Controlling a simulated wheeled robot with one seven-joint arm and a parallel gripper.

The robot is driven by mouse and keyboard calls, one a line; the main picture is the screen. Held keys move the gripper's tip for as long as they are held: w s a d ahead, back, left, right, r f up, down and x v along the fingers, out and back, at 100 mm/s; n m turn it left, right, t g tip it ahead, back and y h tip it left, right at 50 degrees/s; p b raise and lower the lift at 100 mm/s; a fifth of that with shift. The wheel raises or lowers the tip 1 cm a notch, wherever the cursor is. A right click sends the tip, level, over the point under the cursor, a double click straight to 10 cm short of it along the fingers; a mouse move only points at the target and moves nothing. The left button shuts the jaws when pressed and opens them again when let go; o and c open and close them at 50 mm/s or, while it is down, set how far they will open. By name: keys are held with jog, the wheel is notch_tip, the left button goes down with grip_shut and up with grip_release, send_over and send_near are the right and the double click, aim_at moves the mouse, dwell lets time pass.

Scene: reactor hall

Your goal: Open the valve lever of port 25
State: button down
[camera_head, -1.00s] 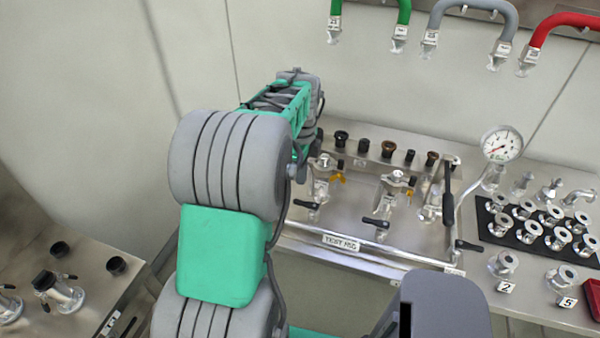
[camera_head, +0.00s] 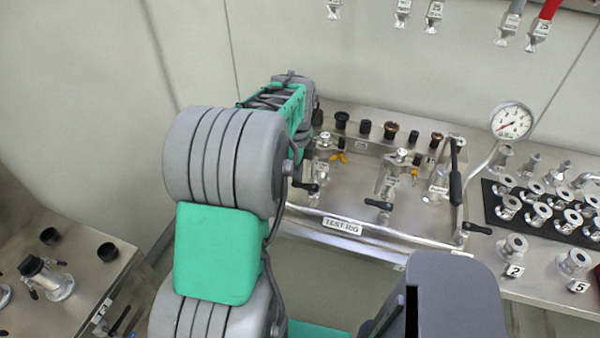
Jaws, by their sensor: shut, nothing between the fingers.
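The test rig panel (camera_head: 342,226) stands right of my arm. Several black valve levers show along its front: one by my arm (camera_head: 305,186), one in the middle (camera_head: 378,204) and one at the right (camera_head: 478,228). A longer black handle (camera_head: 456,180) stands upright near the right side. Small labels sit on the rig fittings, but their numbers are too small to read, so I cannot tell which lever is port 25's. My green and grey arm reaches over the rig's left end. My gripper is hidden behind the arm.
A pressure gauge (camera_head: 512,120) rises at the rig's right. A black mat (camera_head: 493,214) with several metal fittings lies beyond it. Hose couplings (camera_head: 434,15) hang from the wall above. Another metal bench (camera_head: 85,290) stands at the lower left.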

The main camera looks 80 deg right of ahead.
aim_at(293, 186)
jog(key=shift+w+a, duration=0.2)
jog(key=shift+a, duration=1)
jog(key=shift+s+a+b, duration=0.1)
jog(key=shift+a+b, duration=0.35)
jog(key=shift+a, duration=0.25)
jog(key=shift+s+a, duration=0.3)
jog(key=shift+a, duration=0.35)
jog(key=shift+s+a, duration=0.9)
jog(key=shift+w+d, duration=0.35)
jog(key=shift+w, duration=0.2)
notch_tip(293, 186, up, 7)
jog(key=p, duration=0.5)
